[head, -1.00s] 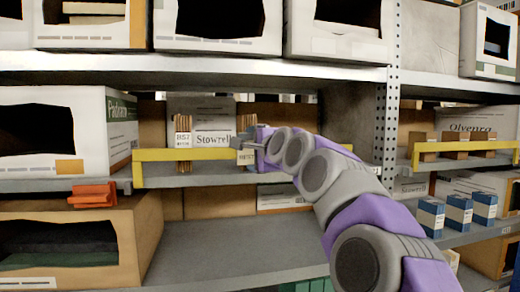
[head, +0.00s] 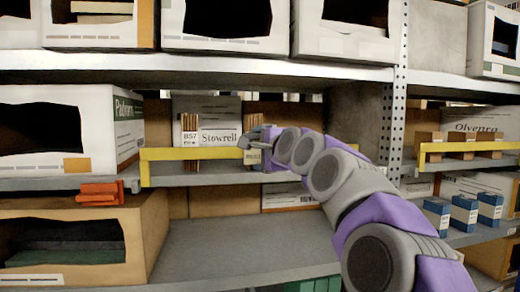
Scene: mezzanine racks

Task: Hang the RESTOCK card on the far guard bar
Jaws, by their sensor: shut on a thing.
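My gripper (head: 255,142) is at the right part of the left yellow guard bar (head: 195,154), in front of the middle shelf. It is shut on a small pale card (head: 253,157), which shows at the bar's height and is mostly hidden by the fingers. Its lettering is too small to read. I cannot tell whether the card touches or hooks over the bar. A second yellow guard bar (head: 470,146) runs along the bay on the right, beyond the perforated upright. My arm hides the area right of the gripper.
A Stowrell box (head: 222,137) and brown upright items (head: 190,122) stand behind the left bar. An orange object (head: 101,192) lies on a cardboard bin at lower left. Small blue boxes (head: 464,214) stand at right. The lower middle shelf (head: 230,245) is largely bare.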

